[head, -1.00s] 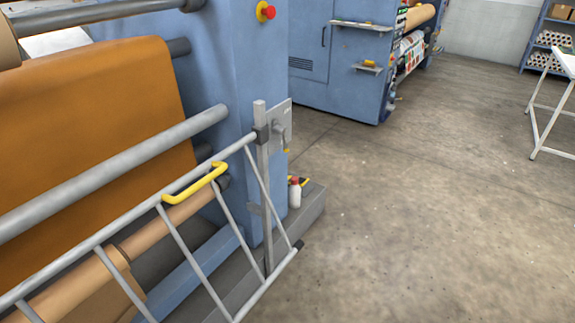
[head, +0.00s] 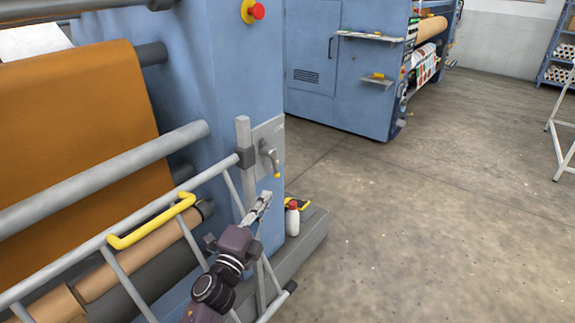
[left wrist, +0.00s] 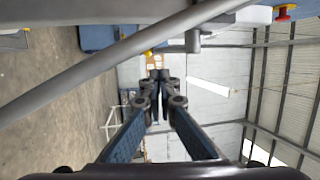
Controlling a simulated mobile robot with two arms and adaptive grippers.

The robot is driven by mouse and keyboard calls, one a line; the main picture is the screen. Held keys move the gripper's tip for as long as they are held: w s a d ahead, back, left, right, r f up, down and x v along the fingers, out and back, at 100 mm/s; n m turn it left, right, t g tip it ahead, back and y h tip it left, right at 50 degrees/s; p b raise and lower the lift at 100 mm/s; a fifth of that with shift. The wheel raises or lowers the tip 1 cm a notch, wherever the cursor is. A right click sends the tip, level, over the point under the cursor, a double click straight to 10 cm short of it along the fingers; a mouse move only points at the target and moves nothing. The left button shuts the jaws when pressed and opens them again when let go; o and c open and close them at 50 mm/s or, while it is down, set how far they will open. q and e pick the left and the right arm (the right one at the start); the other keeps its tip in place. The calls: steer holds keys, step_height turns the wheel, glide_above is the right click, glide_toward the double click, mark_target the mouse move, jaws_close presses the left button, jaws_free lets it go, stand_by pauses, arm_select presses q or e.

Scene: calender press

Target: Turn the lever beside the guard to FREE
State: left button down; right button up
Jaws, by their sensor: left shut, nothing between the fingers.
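The lever (head: 269,157) is a grey handle with a yellow tip, hanging downward on a grey plate (head: 262,133) on the blue press frame, beside the post of the guard (head: 246,180). The guard is a grey tubular gate with a yellow handle (head: 153,220). My left gripper (head: 264,197) is shut and empty, just below and slightly left of the lever, apart from it in the picture. In the left wrist view its fingertips (left wrist: 159,75) are together, with a small yellow spot just beyond them. The plate's markings are too small to read. My right gripper is out of view.
A red emergency button (head: 257,11) sits high on the press frame (head: 215,80). A white bottle with a red cap (head: 292,218) stands on the grey base ledge (head: 312,232) below the lever. Another blue machine stands behind.

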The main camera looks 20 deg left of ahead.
mark_target(277, 173)
arm_select(q)
steer(key=x, duration=0.8)
steer(key=shift+w+d+r, duration=0.1)
steer(key=shift+w+r, duration=0.1)
steer(key=shift+r, duration=0.15)
steer(key=shift+w+r, duration=0.15)
steer(key=shift+w, duration=0.4)
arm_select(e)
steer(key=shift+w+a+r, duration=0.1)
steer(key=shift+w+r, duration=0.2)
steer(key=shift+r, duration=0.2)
arm_select(q)
steer(key=shift+s, duration=0.15)
steer(key=shift+s+a+r, duration=0.1)
steer(key=shift+s+a, duration=0.45)
steer(key=shift+a, duration=0.05)
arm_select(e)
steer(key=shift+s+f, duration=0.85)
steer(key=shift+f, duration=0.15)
